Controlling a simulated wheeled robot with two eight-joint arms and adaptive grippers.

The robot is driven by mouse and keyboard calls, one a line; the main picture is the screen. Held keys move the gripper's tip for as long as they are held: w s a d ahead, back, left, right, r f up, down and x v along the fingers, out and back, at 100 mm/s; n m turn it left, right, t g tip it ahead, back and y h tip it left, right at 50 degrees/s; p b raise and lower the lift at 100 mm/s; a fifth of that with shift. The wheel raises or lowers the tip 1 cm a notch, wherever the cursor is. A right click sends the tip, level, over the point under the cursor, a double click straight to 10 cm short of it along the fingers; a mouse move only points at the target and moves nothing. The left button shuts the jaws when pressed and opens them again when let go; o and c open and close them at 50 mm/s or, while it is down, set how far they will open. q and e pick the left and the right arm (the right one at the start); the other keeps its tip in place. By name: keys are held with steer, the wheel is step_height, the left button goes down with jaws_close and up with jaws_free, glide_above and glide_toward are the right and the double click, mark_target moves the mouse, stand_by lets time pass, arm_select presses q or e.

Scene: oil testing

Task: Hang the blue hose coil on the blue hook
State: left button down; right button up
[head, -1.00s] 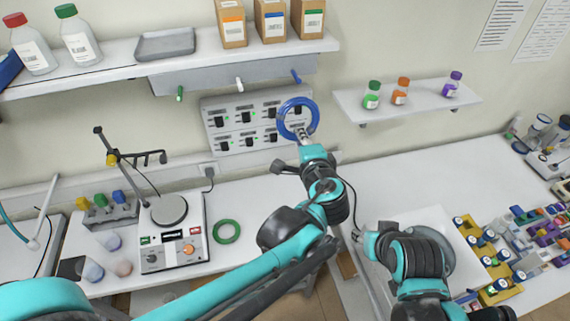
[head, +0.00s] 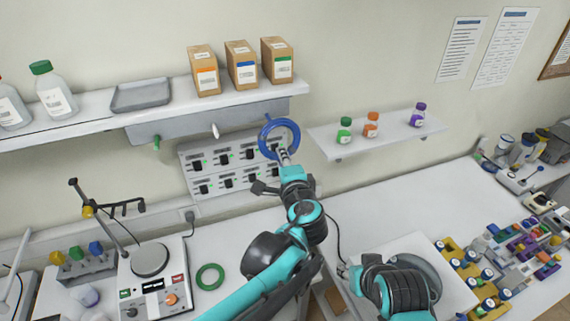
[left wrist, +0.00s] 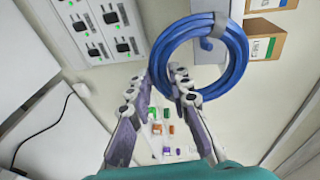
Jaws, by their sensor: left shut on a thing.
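The blue hose coil (head: 294,130) is held upright in front of the wall, just below the hook rail. It also shows large in the left wrist view (left wrist: 240,60). My left gripper (head: 282,156) is shut on the coil's lower part; its fingers show below the coil in the left wrist view (left wrist: 160,85). The blue hook (head: 268,117) is at the rail's right end, by the coil's upper left edge. I cannot tell whether the coil touches it or encircles it. My right arm is at the lower right; its gripper is not clearly visible.
The rail (head: 190,128) also bears a white hook (head: 215,131) and a green hook (head: 156,142). A switch panel (head: 185,160) is behind and below the coil. A small shelf (head: 390,138) with bottles is to the right. A green coil (head: 210,277) lies on the bench.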

arm_select(q)
steer(key=a+b+x, duration=0.1)
steer(key=x, duration=0.5)
steer(key=shift+b, duration=0.4)
steer(key=shift+f, duration=0.1)
stand_by(0.6)
steer(key=c, duration=1.3)
jaws_free()
